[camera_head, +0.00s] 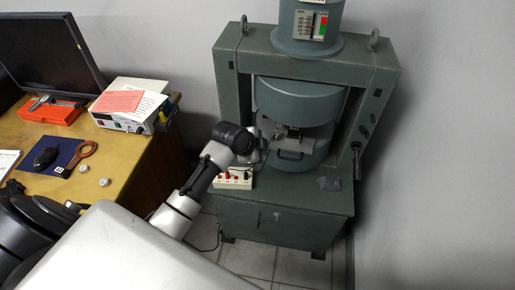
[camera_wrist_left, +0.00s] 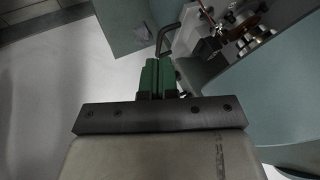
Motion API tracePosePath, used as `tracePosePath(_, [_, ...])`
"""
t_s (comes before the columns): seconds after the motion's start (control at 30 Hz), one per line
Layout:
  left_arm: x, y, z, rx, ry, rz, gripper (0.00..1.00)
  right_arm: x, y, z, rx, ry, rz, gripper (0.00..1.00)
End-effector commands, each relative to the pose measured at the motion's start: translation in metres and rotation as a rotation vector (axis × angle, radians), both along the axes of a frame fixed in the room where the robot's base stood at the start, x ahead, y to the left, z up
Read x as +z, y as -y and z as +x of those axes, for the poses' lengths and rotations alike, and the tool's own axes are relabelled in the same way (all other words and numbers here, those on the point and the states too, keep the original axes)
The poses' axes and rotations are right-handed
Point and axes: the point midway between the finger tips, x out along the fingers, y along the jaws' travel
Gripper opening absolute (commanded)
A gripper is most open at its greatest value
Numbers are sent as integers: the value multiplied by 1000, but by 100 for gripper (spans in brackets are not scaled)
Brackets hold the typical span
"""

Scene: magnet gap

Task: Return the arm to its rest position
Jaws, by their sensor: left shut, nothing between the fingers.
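My left arm reaches in from the lower left in the head view. Its left gripper (camera_head: 264,147) is at the left front of the magnet's gap, partly hidden behind the wrist. In the left wrist view the left gripper (camera_wrist_left: 157,66) shows green fingers lying together, shut and with nothing seen between them. The green-grey magnet (camera_head: 296,101) stands upright, with its gap open toward me. A small dark fixture with metal parts (camera_head: 291,133) sits in the gap; it also shows at the upper right of the left wrist view (camera_wrist_left: 246,30). My right gripper is not in view.
The magnet's base cabinet (camera_head: 290,210) and a white box with red knobs (camera_head: 234,178) are close below the arm. A wooden desk (camera_head: 110,150) at the left holds a monitor (camera_head: 48,52), an instrument with papers (camera_head: 128,105) and an orange case (camera_head: 50,111). Tiled floor lies in front.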

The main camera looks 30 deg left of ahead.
Motion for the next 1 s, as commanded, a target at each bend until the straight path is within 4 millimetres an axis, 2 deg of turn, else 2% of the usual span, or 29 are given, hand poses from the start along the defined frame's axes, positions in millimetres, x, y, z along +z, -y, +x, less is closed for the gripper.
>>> tracePosePath(0.1, [10,-3,-6,0,1,2,0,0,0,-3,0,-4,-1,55])
tracePosePath(0.33, [15,-4,-10,-1,0,1,0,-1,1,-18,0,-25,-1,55])
tracePosePath(0.47, [-1,-5,-14,30,-24,-11,0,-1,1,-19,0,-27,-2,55])
tracePosePath(0.57, [-43,-8,-24,115,-81,-35,0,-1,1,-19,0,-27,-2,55])
tracePosePath(0.67, [-107,-11,-49,247,-161,-64,0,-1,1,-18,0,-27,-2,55])
tracePosePath(0.7, [-135,-12,-63,305,-195,-74,0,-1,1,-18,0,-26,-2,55])
tracePosePath(0.77, [-175,-13,-88,385,-240,-83,0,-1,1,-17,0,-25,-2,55])
tracePosePath(0.8, [-200,-13,-106,436,-269,-86,0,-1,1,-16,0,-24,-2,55])
tracePosePath(0.87, [-235,-14,-136,507,-308,-91,0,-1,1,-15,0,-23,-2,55])
tracePosePath(0.9, [-257,-14,-158,551,-334,-91,0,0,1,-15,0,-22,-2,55])
tracePosePath(0.97, [-287,-12,-194,611,-370,-92,0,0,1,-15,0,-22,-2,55])
tracePosePath(1.0, [-305,-11,-218,650,-394,-91,0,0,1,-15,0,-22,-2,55])
